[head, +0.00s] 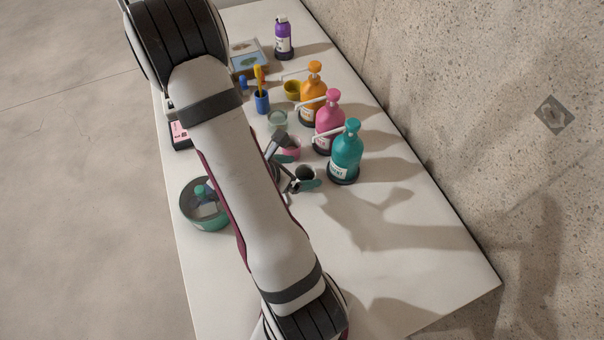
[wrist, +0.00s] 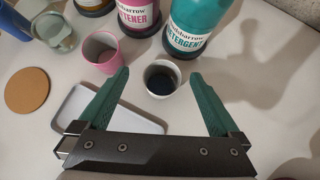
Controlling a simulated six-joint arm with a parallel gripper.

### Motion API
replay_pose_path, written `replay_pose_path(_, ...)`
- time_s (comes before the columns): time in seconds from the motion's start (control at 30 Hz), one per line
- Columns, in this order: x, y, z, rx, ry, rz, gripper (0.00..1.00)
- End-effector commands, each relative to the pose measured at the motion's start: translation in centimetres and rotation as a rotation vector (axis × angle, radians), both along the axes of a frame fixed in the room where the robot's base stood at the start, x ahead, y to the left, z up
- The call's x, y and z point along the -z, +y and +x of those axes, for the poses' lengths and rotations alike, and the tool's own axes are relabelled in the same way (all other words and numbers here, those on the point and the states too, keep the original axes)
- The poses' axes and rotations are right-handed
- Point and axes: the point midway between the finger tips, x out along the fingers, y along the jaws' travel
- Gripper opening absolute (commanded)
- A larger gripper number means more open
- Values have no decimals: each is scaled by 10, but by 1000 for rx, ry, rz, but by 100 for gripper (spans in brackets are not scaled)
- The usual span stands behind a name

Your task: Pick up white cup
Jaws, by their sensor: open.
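The white cup (wrist: 151,69) stands upright in the wrist view with dark contents inside. My gripper (wrist: 160,74) is open. Its two green fingers point toward the cup, one on each side of it in the picture, with gaps showing between fingers and cup. In the head view the cup (head: 305,173) is small and partly hidden by my gripper (head: 295,172), beside the teal detergent bottle. Whether the fingertips are level with the cup is hard to tell.
A pink cup (wrist: 101,50) is close to the left finger. Teal (wrist: 196,28) and pink (wrist: 139,14) bottles stand just behind. A white tray (wrist: 75,107) and a cork coaster (wrist: 27,90) lie left. The table (head: 400,245) is clear at the front right.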

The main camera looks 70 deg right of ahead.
Motion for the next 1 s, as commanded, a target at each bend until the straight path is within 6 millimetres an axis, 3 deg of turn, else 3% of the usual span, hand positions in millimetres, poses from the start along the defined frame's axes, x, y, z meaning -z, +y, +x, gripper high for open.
replay_pose_path(0.33,42,-29,-17,4,0,0,99)
replay_pose_path(0.6,46,-34,-17,0,-2,-2,99)
replay_pose_path(1.0,46,-33,-17,0,-2,-2,27)
